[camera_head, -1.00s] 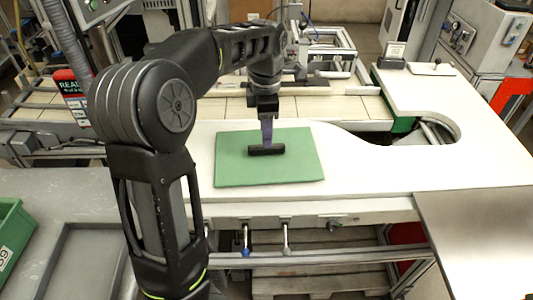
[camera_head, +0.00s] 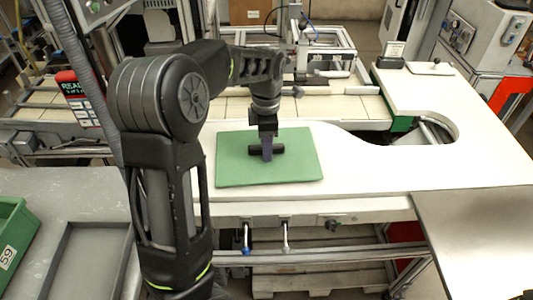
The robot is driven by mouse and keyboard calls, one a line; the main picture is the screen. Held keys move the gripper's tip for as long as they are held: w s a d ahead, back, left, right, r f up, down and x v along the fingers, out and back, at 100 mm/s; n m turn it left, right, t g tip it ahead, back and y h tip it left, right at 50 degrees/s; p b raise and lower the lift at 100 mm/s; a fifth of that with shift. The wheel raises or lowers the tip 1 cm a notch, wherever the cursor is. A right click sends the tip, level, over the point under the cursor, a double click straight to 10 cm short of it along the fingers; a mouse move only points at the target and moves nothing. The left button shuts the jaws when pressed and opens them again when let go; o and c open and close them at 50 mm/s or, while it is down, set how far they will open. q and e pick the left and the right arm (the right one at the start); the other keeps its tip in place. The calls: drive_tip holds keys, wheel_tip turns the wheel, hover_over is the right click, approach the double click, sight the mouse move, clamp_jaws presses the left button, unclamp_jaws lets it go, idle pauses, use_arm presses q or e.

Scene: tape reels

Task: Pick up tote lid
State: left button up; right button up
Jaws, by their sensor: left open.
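The green tote lid (camera_head: 232,171) lies flat on the white worktop, with a dark bar handle (camera_head: 280,150) at its middle. My left gripper (camera_head: 267,156) points down at the handle, its open fingers overlapping the middle of the bar in the picture. I cannot tell whether the fingers touch the handle. The lid rests on the worktop and is not lifted. My right gripper is not in view.
The white worktop (camera_head: 370,175) is clear to the right of the lid, with a curved cut-out further right. A green tote (camera_head: 22,235) stands on a grey surface at the left edge. Machine frames and a tiled bench lie behind.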

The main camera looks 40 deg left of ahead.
use_arm(q)
drive_tip(key=shift+c, duration=0.4)
clamp_jaws()
idle(0.5)
